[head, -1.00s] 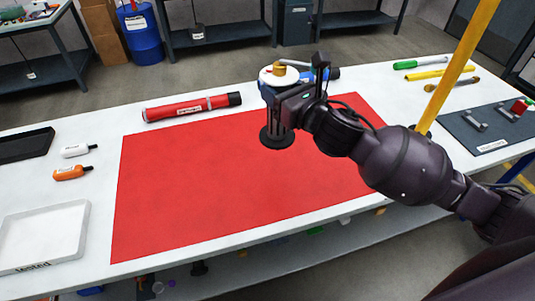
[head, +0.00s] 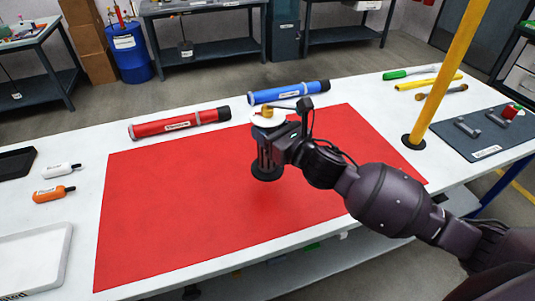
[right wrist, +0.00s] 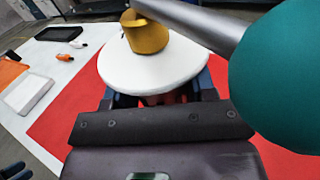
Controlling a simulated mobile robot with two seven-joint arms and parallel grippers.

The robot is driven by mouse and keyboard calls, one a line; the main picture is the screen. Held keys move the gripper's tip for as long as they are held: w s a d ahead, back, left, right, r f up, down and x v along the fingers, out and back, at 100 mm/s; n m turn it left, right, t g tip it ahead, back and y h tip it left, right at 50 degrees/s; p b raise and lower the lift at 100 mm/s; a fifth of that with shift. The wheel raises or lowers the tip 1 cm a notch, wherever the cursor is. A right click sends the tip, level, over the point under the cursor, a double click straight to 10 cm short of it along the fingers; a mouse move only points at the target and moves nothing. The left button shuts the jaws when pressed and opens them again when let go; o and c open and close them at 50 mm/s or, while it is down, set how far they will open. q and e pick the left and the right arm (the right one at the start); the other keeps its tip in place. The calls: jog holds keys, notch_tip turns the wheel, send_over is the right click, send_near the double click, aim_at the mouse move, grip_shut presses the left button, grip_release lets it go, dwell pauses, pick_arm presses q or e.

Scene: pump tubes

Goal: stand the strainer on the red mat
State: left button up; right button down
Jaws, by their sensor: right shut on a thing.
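The strainer is a dark upright cylinder with a round black foot (head: 266,172), a white round lid (head: 267,117) and a brass fitting (head: 267,111). My right gripper (head: 272,146) is shut around its body, below the lid. The strainer is upright over the back middle part of the red mat (head: 200,220). I cannot tell whether its foot touches the mat. In the right wrist view, the lid (right wrist: 155,68), the brass fitting (right wrist: 146,35), a grey lever (right wrist: 195,20) and a teal knob (right wrist: 275,75) hide the body and foot.
A red tube (head: 180,123) and a blue tube (head: 289,92) lie behind the mat. A yellow post (head: 445,75) stands at right, near a dark tool mat (head: 470,150). Two bottles (head: 55,193) and a white tray (head: 35,258) are at left. The mat's front is clear.

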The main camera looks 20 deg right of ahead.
jog(key=shift+f+b, duration=0.8)
jog(key=shift+f, duration=2.95)
jog(key=shift+c, duration=2.2)
grip_release()
jog(key=shift+f, duration=0.1)
jog(key=shift+s, duration=0.1)
jog(key=v, duration=1.2)
